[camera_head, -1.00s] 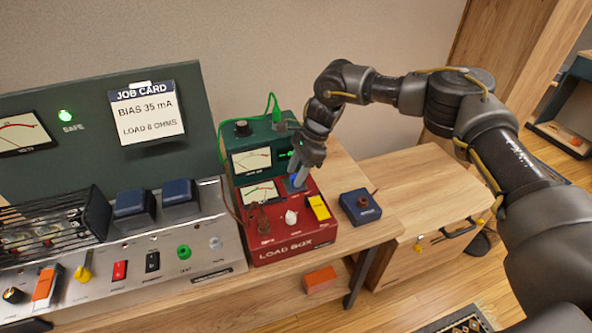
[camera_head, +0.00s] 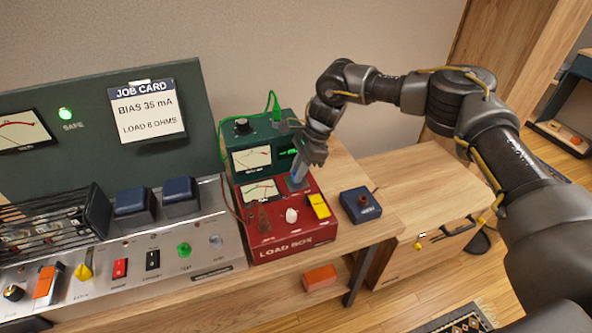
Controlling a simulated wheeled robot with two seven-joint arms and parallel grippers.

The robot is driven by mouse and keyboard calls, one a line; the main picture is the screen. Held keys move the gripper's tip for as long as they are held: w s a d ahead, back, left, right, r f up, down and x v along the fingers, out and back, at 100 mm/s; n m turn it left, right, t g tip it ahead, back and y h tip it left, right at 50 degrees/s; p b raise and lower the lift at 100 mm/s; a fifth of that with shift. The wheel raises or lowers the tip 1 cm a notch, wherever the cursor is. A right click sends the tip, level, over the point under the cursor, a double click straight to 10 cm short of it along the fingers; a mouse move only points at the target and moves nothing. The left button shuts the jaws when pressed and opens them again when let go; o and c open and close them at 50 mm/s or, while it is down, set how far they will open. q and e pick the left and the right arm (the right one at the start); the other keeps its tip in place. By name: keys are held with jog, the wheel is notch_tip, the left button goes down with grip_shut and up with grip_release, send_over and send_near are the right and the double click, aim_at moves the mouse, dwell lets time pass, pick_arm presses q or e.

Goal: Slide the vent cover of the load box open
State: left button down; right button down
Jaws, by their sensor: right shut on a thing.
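The red load box (camera_head: 290,241) stands on the wooden bench, with a meter, a white knob and a yellow switch on its top. The vent cover (camera_head: 296,184) is a small grey plate at the back right of the box's top, partly hidden by my right gripper (camera_head: 298,176). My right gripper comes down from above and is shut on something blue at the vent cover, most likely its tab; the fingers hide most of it. My left gripper is not in view.
A green meter unit (camera_head: 250,160) with a green cable stands behind the load box. A small blue box (camera_head: 360,206) sits to its right. The amplifier panel (camera_head: 205,255) is close on the left.

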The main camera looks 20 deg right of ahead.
jog(key=d, duration=0.5)
jog(key=shift+w, duration=0.2)
jog(key=shift+d, duration=0.2)
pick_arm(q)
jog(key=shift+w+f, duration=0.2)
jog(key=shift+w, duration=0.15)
pick_arm(e)
jog(key=shift+r, duration=0.1)
jog(key=c, duration=1.7)
grip_release()
jog(key=shift+c, duration=0.2)
jog(key=o, duration=0.5)
jog(key=shift+d, duration=0.1)
jog(key=shift+c, duration=0.2)
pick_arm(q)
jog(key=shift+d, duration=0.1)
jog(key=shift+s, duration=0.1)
